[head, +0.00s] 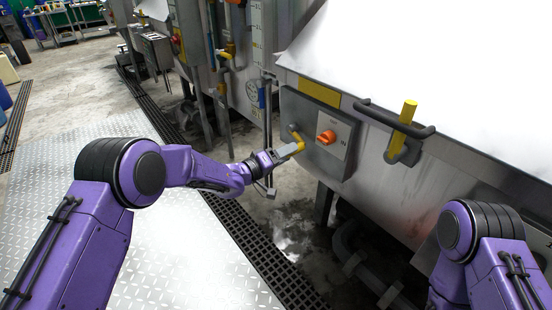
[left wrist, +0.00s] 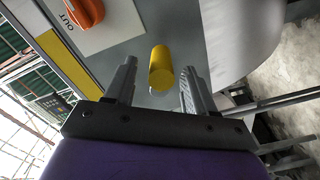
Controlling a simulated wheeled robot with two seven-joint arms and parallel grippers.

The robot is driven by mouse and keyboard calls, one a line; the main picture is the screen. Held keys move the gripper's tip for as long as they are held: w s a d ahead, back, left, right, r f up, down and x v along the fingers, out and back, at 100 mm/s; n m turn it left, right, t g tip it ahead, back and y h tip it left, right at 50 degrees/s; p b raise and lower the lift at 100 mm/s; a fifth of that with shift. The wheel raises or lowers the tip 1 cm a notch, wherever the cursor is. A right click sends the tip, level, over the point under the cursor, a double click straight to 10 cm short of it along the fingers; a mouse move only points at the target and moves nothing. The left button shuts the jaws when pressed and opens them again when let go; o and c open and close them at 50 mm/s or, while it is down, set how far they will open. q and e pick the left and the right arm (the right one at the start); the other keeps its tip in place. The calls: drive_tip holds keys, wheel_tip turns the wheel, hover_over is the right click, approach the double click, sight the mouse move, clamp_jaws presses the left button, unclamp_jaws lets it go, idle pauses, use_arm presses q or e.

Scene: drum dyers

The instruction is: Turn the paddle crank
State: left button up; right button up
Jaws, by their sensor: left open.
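A crank with a yellow handle (head: 299,146) is on the left side of a grey control box on the steel drum machine. My left gripper (head: 282,155) is at this handle. In the left wrist view, the yellow handle (left wrist: 161,68) stands between the two open fingers of my left gripper (left wrist: 159,70), with gaps on both sides. A second crank with an upright yellow handle (head: 408,112) is farther right on the machine front. I cannot tell from the pictures which one is the paddle crank. My right gripper is out of view; only part of that arm shows at the lower right.
The grey box (head: 311,112) carries an orange knob (head: 327,137) on a plate, beside the left handle. Pipes (head: 373,279) lie under the machine. The tread-plate floor (head: 190,240) is open on the left.

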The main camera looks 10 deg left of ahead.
use_arm(q)
drive_tip(key=v, duration=0.7)
